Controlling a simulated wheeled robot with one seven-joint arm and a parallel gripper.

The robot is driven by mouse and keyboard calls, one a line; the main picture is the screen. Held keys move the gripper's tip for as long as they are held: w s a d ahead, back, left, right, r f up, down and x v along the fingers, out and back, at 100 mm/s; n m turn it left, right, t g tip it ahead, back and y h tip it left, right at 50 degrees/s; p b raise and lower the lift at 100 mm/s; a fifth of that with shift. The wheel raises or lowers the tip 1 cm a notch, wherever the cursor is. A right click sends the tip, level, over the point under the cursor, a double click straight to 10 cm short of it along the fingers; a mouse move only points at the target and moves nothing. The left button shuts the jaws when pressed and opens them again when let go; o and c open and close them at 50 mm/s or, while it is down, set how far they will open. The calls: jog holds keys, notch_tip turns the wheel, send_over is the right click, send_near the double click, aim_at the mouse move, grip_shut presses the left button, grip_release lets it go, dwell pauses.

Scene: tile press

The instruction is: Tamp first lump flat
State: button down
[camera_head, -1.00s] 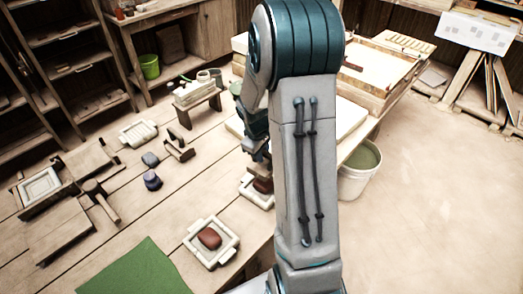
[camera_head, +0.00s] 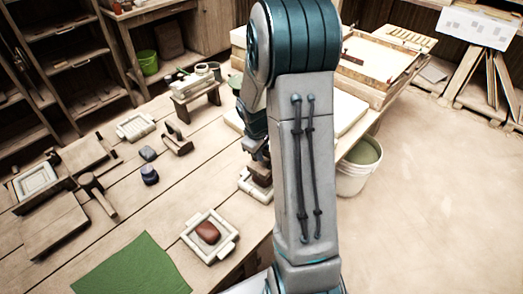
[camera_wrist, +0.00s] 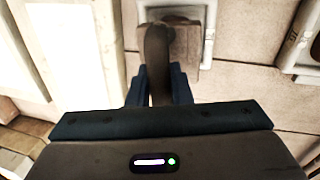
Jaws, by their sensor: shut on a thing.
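My gripper (camera_wrist: 158,88) is shut on the dark handle of a wooden tamper (camera_wrist: 159,62). The tamper's brown block (camera_head: 260,172) is over the farther white mould (camera_head: 252,190), partly hidden by my arm in the head view. In the wrist view the block lies inside the mould's white frame (camera_wrist: 209,35). The lump in that mould is hidden, and I cannot tell whether the block touches it. A second red-brown lump (camera_head: 207,232) sits rounded in the nearer white mould (camera_head: 190,239).
A green mat (camera_head: 140,268) lies at the table's front. A dark blue object (camera_head: 150,174), a grey object (camera_head: 147,153) and a mallet (camera_head: 98,195) lie to the left. A small bench (camera_head: 195,95) stands behind. A bucket (camera_head: 360,168) stands right of my arm.

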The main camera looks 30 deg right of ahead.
notch_tip(320, 180, down, 4)
jog(key=shift+r+b, duration=0.1)
jog(key=shift+b, duration=1)
notch_tip(320, 180, up, 6)
jog(key=p, duration=0.5)
jog(key=shift+r, duration=0.15)
jog(key=shift+w+d+f+b, duration=0.3)
jog(key=shift+d+f, duration=0.1)
